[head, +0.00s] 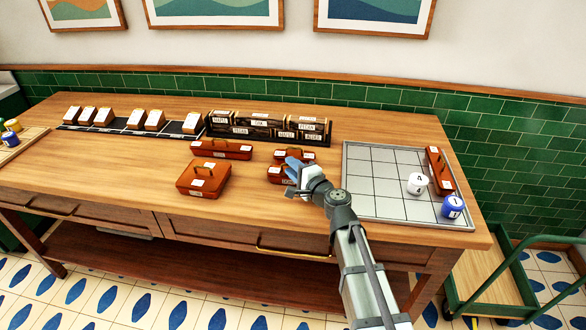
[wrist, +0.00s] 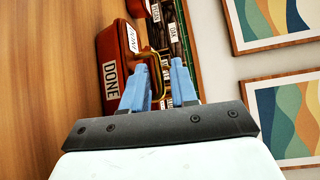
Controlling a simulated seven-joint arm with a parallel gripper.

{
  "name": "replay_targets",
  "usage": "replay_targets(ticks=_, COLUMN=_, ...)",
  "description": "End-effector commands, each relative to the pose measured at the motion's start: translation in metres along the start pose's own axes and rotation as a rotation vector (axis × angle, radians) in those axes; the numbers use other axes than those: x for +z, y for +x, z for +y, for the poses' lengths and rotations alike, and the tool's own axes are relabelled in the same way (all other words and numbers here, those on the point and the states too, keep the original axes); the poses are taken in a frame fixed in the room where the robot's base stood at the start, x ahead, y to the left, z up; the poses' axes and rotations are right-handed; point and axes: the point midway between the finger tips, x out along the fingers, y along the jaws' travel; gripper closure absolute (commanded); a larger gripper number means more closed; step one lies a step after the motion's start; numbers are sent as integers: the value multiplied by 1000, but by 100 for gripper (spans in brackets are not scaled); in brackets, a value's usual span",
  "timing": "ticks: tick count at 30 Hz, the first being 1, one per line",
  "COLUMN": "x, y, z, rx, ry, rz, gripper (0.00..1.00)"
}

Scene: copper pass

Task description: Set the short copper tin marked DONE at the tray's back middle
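The short copper tin marked DONE (wrist: 110,65) stands on the counter, its front label facing left in the wrist view; in the head view it appears to be the front short tin (head: 275,174). Its brass handle (wrist: 162,70) shows by my fingertips. My gripper (head: 291,167) is at this tin, its blue fingers (wrist: 160,80) apart; I cannot tell whether they touch the handle. The grey gridded tray (head: 375,194) lies to the right. Its back middle is bare.
On the tray's right side are a long copper tin (head: 439,171), a white canister (head: 418,184) and a blue canister (head: 453,207). Another short tin (head: 303,155) stands just behind. A large tin (head: 203,180) and a long tin (head: 221,150) are left. A dark labelled rack (head: 262,127) stands behind.

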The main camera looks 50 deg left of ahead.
Motion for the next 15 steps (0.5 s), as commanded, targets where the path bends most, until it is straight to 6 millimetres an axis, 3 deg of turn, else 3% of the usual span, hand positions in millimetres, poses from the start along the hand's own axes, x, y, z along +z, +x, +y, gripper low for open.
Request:
replay_targets(ticks=5, x=1, y=-4, z=-1, rx=3, ry=-1, rz=0, gripper=66)
replay_targets(ticks=15, x=2, y=-62, z=-1, rx=2, ry=-1, rz=1, gripper=66)
